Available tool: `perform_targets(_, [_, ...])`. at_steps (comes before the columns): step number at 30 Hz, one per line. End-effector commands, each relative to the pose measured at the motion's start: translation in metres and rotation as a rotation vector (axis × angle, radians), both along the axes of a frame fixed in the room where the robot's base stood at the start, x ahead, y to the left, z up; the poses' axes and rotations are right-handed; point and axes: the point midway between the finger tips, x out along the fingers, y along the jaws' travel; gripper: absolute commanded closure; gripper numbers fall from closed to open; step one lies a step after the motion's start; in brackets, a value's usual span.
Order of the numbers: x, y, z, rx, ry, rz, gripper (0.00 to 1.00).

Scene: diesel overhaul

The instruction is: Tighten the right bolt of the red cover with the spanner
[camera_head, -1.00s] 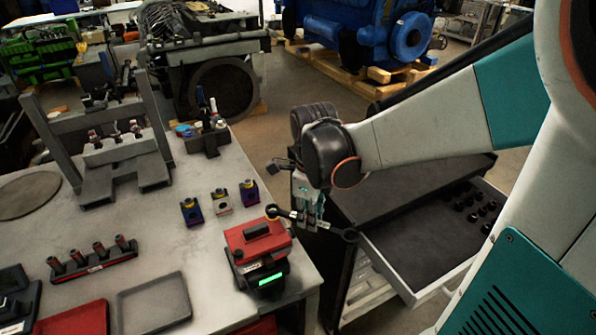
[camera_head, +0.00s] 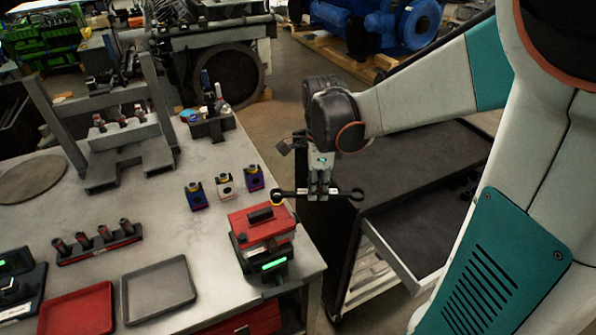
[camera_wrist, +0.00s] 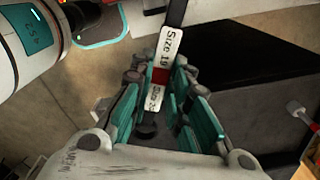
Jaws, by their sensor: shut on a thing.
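The red cover (camera_head: 260,227) sits on a dark block with a green-lit strip at the table's right edge. My gripper (camera_head: 319,192) is just right of the cover and is shut on the middle of the dark spanner (camera_head: 338,195). The spanner lies about level; its left ring end is at the cover's back right corner, by a small yellow spot, and its right end points away past the table. I cannot tell whether the ring is around the right bolt. In the wrist view, the spanner (camera_wrist: 160,75), with white size labels and a red band, runs between the teal finger pads.
Blue, white and purple small blocks (camera_head: 225,185) stand behind the cover. A red tray (camera_head: 78,312) and a grey tray (camera_head: 158,290) lie front left. A dark tool cabinet (camera_head: 400,180) with an open drawer (camera_head: 425,230) stands right of the table.

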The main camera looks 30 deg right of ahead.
Motion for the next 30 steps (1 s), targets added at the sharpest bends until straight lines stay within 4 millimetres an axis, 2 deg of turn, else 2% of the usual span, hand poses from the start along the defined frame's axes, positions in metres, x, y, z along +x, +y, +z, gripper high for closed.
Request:
perform_targets(8, [0.002, -0.001, 0.000, 0.000, 0.000, 0.018, 1.00])
perform_targets(15, [0.020, -0.007, 0.000, 0.000, 0.000, 0.204, 1.00])
perform_targets(25, [0.023, -0.008, 0.000, 0.000, 0.000, 0.240, 1.00])
perform_targets(30, [0.038, -0.010, 0.000, 0.001, 0.000, 0.382, 1.00])
